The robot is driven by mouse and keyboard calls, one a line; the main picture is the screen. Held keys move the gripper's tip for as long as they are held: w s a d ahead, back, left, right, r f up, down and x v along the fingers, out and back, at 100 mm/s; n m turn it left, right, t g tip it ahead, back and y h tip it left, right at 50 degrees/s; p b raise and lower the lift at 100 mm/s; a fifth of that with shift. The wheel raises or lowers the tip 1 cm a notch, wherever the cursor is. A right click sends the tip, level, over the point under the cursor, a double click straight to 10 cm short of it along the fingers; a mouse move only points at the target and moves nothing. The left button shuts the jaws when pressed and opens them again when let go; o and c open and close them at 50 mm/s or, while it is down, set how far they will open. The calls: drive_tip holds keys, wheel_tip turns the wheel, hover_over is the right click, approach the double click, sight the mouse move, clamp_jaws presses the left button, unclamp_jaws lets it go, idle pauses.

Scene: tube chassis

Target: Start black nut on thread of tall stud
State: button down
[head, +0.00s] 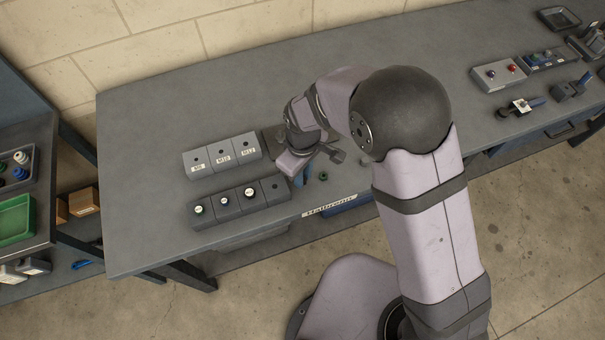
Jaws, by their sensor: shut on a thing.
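My gripper (297,172) points down over the front middle of the bench, just right of the rows of grey blocks. My own wrist and arm cover most of it. Its fingertips are barely visible, and it is shut. The black nut cannot be made out and is probably hidden between the fingers. The tall stud cannot be picked out either; the spot under my gripper is covered by my wrist. A small dark green nut-like ring (323,176) lies on the bench to the right.
Labelled grey blocks M8 (196,171), M10 (221,161) and M12 (247,153) stand behind a front row of dark blocks (228,212) with round parts on top. A control box (497,77) and small trays sit far right.

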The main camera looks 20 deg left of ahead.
drive_tip(key=shift+r, duration=0.15)
drive_tip(key=w+a+r+p, duration=0.1)
drive_tip(key=w+a+r, duration=0.1)
drive_tip(key=w+a, duration=0.1)
drive_tip(key=w+a+r+p, duration=0.1)
drive_tip(key=w+a+r, duration=0.1)
drive_tip(key=w+a, duration=0.1)
drive_tip(key=w+a+r+p, duration=0.1)
drive_tip(key=w+a+r, duration=0.1)
drive_tip(key=w+a, duration=0.1)
drive_tip(key=shift+a+r+p, duration=0.3)
drive_tip(key=shift+a+p, duration=0.05)
drive_tip(key=shift+a, duration=0.25)
drive_tip(key=shift+w+a+r, duration=0.45)
drive_tip(key=shift+a+r, duration=0.1)
drive_tip(key=shift+r, duration=0.05)
drive_tip(key=shift+f, duration=0.15)
drive_tip(key=shift+f+b, duration=0.85)
drive_tip(key=shift+f, duration=0.55)
drive_tip(key=shift+f, duration=0.25)
drive_tip(key=shift+f, duration=0.35)
drive_tip(key=shift+f+b, duration=0.85)
drive_tip(key=shift+f, duration=0.1)
